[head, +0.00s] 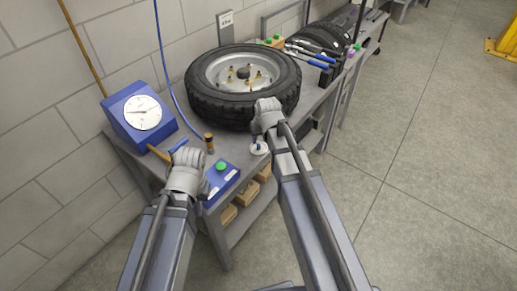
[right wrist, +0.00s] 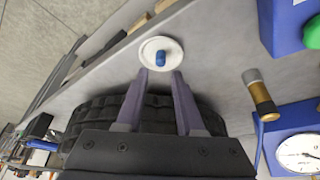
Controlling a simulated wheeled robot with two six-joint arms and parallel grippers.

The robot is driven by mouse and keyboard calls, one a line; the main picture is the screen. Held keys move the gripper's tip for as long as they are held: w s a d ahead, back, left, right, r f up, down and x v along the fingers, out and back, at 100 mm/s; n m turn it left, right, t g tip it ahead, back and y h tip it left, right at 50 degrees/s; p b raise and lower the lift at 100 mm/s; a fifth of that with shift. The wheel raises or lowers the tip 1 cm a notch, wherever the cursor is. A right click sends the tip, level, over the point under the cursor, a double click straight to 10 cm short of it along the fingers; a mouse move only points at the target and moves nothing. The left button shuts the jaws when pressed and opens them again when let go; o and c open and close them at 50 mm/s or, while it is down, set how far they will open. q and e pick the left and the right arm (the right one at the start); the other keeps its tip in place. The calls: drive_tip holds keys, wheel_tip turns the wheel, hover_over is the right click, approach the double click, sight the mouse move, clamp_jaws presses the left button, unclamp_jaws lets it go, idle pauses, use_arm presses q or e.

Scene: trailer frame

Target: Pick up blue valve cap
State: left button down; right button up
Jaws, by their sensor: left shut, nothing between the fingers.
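The blue valve cap (right wrist: 161,59) stands on a small round white dish (right wrist: 148,46) in the right wrist view. In the head view the dish (head: 259,149) lies on the bench in front of the tire; the cap is too small there to make out clearly. My right gripper (right wrist: 160,76) is open and empty. Its two fingertips are at the dish's near edge in the picture, with the cap just beyond the gap between them. My left gripper (head: 187,158) is shut and empty, left of the dish near the bench's front edge; its fingertips are hard to see.
A wheel with its tire (head: 243,85) lies flat on the grey bench behind the dish. A blue box with a green button (head: 221,178), a brass-and-black cylinder (head: 209,143) and a blue gauge (head: 138,116) stand to the left. Wooden bins (head: 247,190) sit below.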

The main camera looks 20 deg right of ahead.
sight(259, 145)
drive_tip(key=shift+b+x, duration=2.5)
drive_tip(key=shift+x, duration=0.1)
drive_tip(key=shift+s, duration=0.1)
drive_tip(key=shift+a, duration=0.1)
drive_tip(key=shift+c, duration=0.3)
clamp_jaws()
